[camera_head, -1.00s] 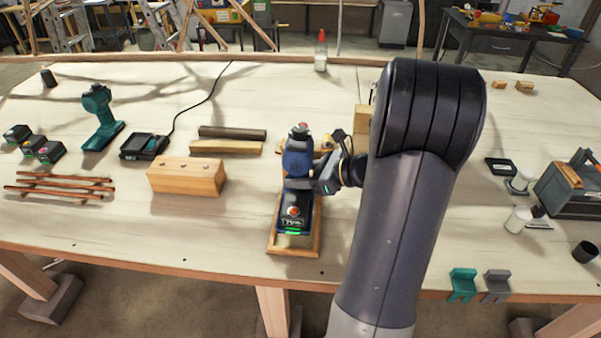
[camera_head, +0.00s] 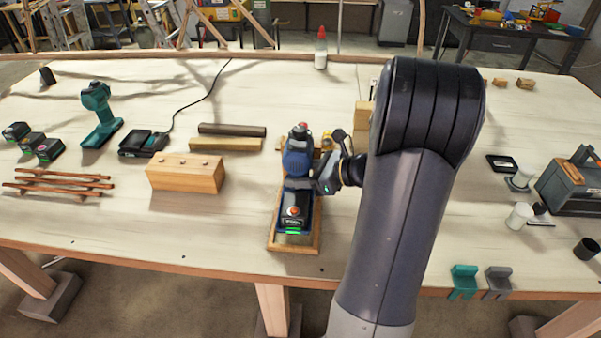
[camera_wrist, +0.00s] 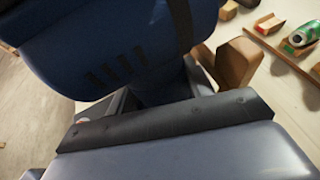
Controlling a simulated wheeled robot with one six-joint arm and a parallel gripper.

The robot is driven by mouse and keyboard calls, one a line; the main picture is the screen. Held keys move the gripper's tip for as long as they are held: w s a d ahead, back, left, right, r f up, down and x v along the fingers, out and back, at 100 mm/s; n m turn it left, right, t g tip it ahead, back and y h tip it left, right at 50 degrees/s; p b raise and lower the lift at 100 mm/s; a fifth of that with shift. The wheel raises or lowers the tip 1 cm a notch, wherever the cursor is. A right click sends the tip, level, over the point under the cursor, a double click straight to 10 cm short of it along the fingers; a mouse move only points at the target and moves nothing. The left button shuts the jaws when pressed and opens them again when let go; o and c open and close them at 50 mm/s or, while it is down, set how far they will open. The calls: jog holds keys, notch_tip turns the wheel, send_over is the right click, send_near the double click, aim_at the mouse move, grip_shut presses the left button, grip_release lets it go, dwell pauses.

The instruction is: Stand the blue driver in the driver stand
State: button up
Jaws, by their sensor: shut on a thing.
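The blue driver (camera_head: 297,163) is upright in the head view, with its battery base low and toward the front edge of the table. It sits over the wooden driver stand (camera_head: 312,243), whose rim shows around the base; I cannot tell whether the base rests fully in it. My gripper (camera_head: 326,180) is shut on the driver's handle from the right. In the wrist view the driver's blue body (camera_wrist: 120,55) fills the upper left, close to my gripper (camera_wrist: 165,120). The grip itself is mostly hidden there.
A wooden block (camera_head: 186,174) with holes stands left of the stand. A teal driver (camera_head: 98,113), a charger (camera_head: 143,143), batteries (camera_head: 32,141) and thin laths (camera_head: 60,183) lie farther left. A glue bottle (camera_head: 321,48) stands at the back. A grey toolbox (camera_head: 570,188) is at the right.

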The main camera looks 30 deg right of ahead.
jog(key=shift+f+b, duration=1.35)
jog(key=shift+f, duration=0.5)
dwell(1.2)
jog(key=o, duration=1.5)
jog(key=shift+c, duration=0.2)
jog(key=shift+f, duration=0.15)
jog(key=v, duration=1.1)
jog(key=shift+w+a, duration=0.15)
